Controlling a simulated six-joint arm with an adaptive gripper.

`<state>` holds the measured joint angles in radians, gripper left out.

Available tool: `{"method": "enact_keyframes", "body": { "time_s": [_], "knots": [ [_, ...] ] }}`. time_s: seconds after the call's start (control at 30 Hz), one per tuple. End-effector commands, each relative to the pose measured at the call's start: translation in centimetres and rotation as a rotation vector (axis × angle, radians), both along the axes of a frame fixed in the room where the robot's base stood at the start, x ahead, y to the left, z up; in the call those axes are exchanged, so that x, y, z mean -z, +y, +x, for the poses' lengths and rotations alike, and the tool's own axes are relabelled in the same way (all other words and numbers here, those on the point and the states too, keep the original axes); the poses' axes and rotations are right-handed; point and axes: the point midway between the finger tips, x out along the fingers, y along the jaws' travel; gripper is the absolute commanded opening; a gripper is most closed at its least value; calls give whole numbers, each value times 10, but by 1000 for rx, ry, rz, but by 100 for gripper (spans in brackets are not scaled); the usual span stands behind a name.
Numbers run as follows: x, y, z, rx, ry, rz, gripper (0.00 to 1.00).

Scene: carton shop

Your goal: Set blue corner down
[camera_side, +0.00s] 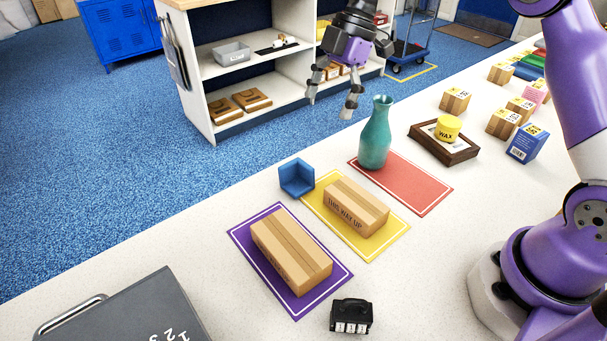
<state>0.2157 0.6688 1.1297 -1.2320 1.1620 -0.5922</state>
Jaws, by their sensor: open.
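The blue corner (297,177) rests on the white table, just past the far-left edge of the yellow mat (372,251). It stands beside the cardboard box marked "THIS WAY UP" (356,205), which lies on that mat. My gripper (331,106) is open and empty. In the picture it is above and to the right of the blue corner, clear of it, with its fingers pointing down. Nothing is between its fingers.
A teal vase (375,138) stands at the far end of the red mat (420,190). Another box (291,251) lies on the purple mat (240,238). A black numbered stamp (351,316), a wax tin (448,127) on a wooden frame (459,153) and a grey case (130,315) are around.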

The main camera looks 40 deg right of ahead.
Motion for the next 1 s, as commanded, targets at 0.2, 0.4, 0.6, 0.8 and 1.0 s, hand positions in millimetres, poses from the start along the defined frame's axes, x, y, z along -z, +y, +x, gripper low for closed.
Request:
{"method": "enact_keyframes", "body": {
  "time_s": [0.2, 0.4, 0.6, 0.8, 1.0],
  "knots": [
    [-37, 12, -18, 257, 5, -7, 89],
    [-70, 16, -73, 778, 1, 5, 89],
    [-59, -10, -136, 1253, -36, 43, 89],
    [-37, -36, -171, 1517, -71, 74, 89],
    [-32, -42, -178, 1568, -77, 79, 89]
  ]
}}
